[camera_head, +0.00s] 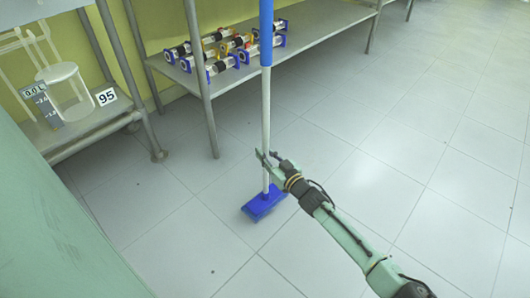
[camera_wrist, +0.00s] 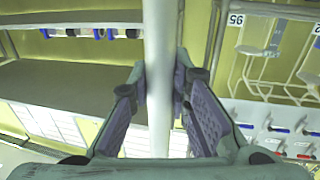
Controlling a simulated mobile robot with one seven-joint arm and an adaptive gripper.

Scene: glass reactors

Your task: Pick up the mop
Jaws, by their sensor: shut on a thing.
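The mop (camera_head: 265,117) stands upright in the head view, with a white pole, a blue upper grip and a blue head (camera_head: 264,203) at the tiled floor. My gripper (camera_head: 266,157) is at the lower part of the pole, a little above the mop head, and is shut on it. In the wrist view the white pole (camera_wrist: 158,60) runs down between the two fingers of my gripper (camera_wrist: 159,82), which touch it from both sides. The mop head is not in the wrist view.
A low metal shelf (camera_head: 325,18) behind the mop carries several glass cylinders with blue end plates (camera_head: 218,68). A rack (camera_head: 90,122) at left holds glassware and a "95" sign (camera_head: 106,97). The tiled floor (camera_head: 400,150) at right is clear.

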